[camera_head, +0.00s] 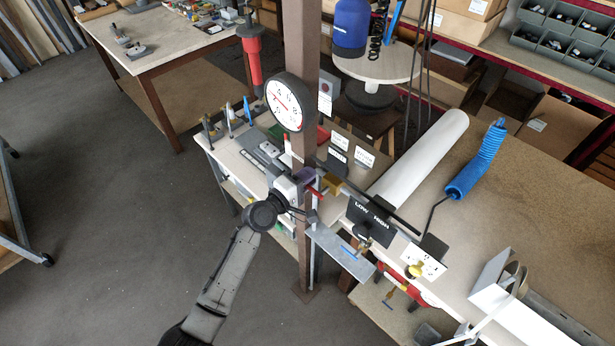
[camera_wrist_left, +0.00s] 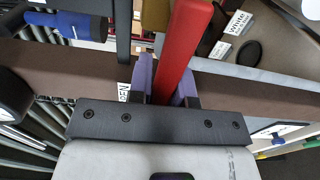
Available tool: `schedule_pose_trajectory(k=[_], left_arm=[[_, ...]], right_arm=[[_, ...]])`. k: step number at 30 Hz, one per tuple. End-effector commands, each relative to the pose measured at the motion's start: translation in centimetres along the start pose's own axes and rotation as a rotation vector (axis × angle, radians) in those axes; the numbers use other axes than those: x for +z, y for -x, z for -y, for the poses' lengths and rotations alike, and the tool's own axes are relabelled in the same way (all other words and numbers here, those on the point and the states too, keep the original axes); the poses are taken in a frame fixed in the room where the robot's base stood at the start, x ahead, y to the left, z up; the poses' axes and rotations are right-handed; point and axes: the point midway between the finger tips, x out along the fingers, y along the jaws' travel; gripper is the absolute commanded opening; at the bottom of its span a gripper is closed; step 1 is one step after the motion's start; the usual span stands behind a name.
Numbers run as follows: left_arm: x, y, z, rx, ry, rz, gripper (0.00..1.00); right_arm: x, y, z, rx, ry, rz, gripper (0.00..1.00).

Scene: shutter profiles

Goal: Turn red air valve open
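The red air valve shows as a red lever handle (camera_wrist_left: 178,50) in the left wrist view, running from the top edge down between my fingers. In the head view a small red part of it (camera_head: 315,191) shows beside the brown post. My left gripper (camera_wrist_left: 165,88) has its purple fingers on both sides of the handle, with no clear gap, so it looks shut on it. In the head view the left gripper (camera_head: 303,178) is at the post, below the gauge. The valve body is hidden. My right gripper is in neither view.
A round gauge (camera_head: 289,102) is on the brown post (camera_head: 300,45) above my left gripper. A white label (camera_wrist_left: 124,92) is partly hidden beside the fingers.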

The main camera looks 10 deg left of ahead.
Motion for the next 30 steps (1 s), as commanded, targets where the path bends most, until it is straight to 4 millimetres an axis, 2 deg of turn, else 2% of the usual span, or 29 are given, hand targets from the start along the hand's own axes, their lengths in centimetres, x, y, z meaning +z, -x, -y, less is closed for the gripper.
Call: schedule_pose_trajectory(k=[1,7,17,23,30], left_arm=[[0.0,0.0,0.1,-0.001,0.0,0.0,0.23],[0.0,0.0,0.1,-0.001,-0.002,0.0,0.43],[0.0,0.5,0.1,-0.002,-0.003,0.0,0.43],[0.0,3.5,0.2,-0.002,-0.004,-0.001,0.43],[0.0,8.3,0.2,-0.002,-0.004,-0.001,0.43]], right_arm=[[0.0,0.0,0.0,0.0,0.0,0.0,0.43],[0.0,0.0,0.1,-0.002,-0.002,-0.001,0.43],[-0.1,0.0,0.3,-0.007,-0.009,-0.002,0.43],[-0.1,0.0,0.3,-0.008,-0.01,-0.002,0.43],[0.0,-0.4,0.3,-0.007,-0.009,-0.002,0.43]])
